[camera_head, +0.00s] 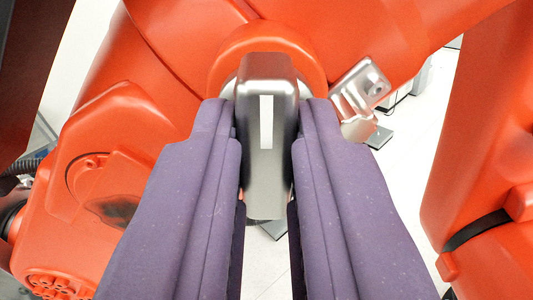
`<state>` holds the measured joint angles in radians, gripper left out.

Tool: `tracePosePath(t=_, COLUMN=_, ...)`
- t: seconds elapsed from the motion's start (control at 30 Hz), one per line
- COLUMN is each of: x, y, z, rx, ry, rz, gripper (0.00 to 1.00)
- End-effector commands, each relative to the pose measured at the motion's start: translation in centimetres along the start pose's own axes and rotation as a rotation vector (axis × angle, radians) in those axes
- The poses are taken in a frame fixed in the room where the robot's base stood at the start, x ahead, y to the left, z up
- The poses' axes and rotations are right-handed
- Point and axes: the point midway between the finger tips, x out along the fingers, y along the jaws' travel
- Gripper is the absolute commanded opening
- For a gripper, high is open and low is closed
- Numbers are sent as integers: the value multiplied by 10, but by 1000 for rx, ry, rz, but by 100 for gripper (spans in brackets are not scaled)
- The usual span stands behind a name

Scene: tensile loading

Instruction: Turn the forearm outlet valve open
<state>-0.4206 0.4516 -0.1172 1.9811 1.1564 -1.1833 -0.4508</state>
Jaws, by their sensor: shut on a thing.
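The valve handle (279,190), a silver metal lever with a pale stripe, stands upright in the picture at the centre. It joins an orange round boss (262,38) on a large orange machine arm (180,50). The two purple fingers of my gripper (268,165) are on its left and right sides, shut on the handle. The lower end of the handle shows between the fingers. Its contact faces are hidden by the fingers.
A silver metal block (360,90) sticks out of the orange arm just right of the handle. An orange upright link (490,150) with a black band stands at the right. An orange joint housing (90,190) is at the left. Pale floor (410,150) shows between.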

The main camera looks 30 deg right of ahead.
Motion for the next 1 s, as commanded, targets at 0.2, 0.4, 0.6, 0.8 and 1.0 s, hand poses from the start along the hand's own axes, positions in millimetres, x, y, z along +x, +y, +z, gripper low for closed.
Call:
tracePosePath(t=0.2, x=-1, y=0, z=3, rx=-2, ry=-5, rz=0, gripper=0)
tracePosePath(t=0.4, x=0, y=0, z=2, rx=-1, ry=-4, rz=0, gripper=43)
tracePosePath(t=0.6, x=0, y=0, z=1, rx=0, ry=-2, rz=0, gripper=43)
tracePosePath(t=0.8, x=-17, y=0, z=2, rx=2, ry=-2, rz=-2, gripper=43)
tracePosePath(t=1.0, x=-55, y=0, z=3, rx=0, ry=-3, rz=-3, gripper=43)
